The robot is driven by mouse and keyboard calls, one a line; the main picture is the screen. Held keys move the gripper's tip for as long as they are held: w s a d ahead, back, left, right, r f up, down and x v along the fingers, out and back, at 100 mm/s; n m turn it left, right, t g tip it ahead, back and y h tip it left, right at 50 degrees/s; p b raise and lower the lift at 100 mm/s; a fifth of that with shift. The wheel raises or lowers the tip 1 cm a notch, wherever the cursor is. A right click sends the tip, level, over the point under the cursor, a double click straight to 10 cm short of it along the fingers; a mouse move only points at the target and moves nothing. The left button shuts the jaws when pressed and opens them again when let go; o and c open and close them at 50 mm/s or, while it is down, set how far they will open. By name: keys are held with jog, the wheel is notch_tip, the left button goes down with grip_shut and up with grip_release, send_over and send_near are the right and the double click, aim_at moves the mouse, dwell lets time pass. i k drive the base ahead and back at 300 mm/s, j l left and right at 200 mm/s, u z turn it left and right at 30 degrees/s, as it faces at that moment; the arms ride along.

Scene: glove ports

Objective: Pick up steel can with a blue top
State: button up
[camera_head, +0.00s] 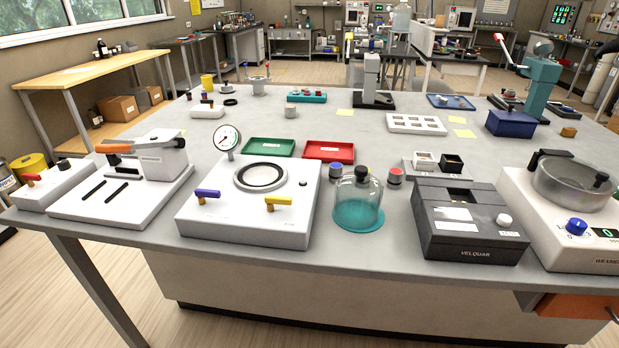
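A small steel can with a blue top (335,172) stands upright on the grey bench, just behind and left of the glass dome (357,200). The dome has a black knob and a teal base, and it hides part of the can's lower right side. A similar can with a red top (395,177) stands a little to the right, apart from the blue-topped one. My gripper is not in view.
A white box with a round port and gauge (245,205) is left of the can, and a black VELQUAR box (465,225) is to the right. Red (329,151) and green (269,146) trays lie behind. The bench front edge (330,258) is close.

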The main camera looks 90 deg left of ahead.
aim_at(335, 168)
jog(key=u, duration=2.8)
